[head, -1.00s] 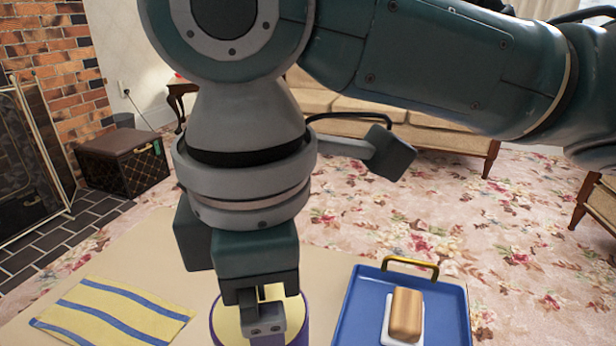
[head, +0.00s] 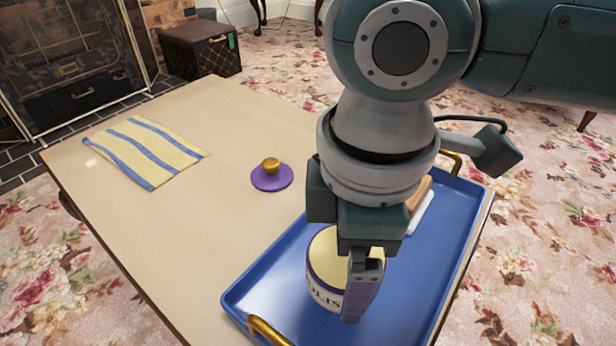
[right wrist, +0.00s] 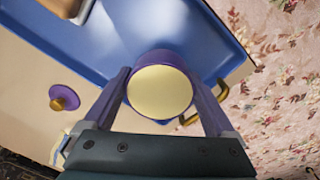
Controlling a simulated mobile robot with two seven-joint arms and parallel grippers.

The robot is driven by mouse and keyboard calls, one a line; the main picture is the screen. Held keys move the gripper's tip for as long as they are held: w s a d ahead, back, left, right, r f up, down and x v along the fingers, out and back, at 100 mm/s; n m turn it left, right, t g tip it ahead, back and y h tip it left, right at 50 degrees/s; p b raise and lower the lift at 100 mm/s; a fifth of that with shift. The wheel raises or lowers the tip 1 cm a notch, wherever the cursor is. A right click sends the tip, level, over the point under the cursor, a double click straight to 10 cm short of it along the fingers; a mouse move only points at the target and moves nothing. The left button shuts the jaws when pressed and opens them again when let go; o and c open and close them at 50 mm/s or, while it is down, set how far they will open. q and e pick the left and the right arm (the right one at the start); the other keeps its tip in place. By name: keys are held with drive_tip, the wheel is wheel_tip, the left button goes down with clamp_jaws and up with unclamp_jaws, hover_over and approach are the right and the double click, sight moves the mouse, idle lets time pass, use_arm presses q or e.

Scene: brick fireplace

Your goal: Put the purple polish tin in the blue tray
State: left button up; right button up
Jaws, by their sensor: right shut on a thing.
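The purple polish tin (head: 325,275) is a round pot with a purple rim, a cream top and lettering on its side. My right gripper (head: 356,277) is shut on it, with one finger in front. In the right wrist view the tin (right wrist: 160,92) sits between both fingers of the gripper (right wrist: 160,88). The tin is upright and within the outline of the blue tray (head: 262,283). I cannot tell whether its base touches the tray floor. The tray also shows in the right wrist view (right wrist: 120,45). My left gripper is not in view.
A purple lid (head: 271,180) with a gold knob lies on the table (head: 200,215) left of the tray. A wooden-backed brush (head: 420,200) lies in the tray's far part, partly hidden by my arm. A striped cloth (head: 147,152) lies at the table's far left.

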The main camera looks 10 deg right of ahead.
drive_tip(key=shift+f, duration=0.7)
wheel_tip(320, 180, down, 4)
drive_tip(key=b, duration=0.2)
drive_tip(key=shift+r+b, duration=0.15)
drive_tip(key=shift+b, duration=0.25)
drive_tip(key=shift+r, duration=0.1)
drive_tip(key=o, duration=1.2)
drive_tip(key=shift+o, duration=0.2)
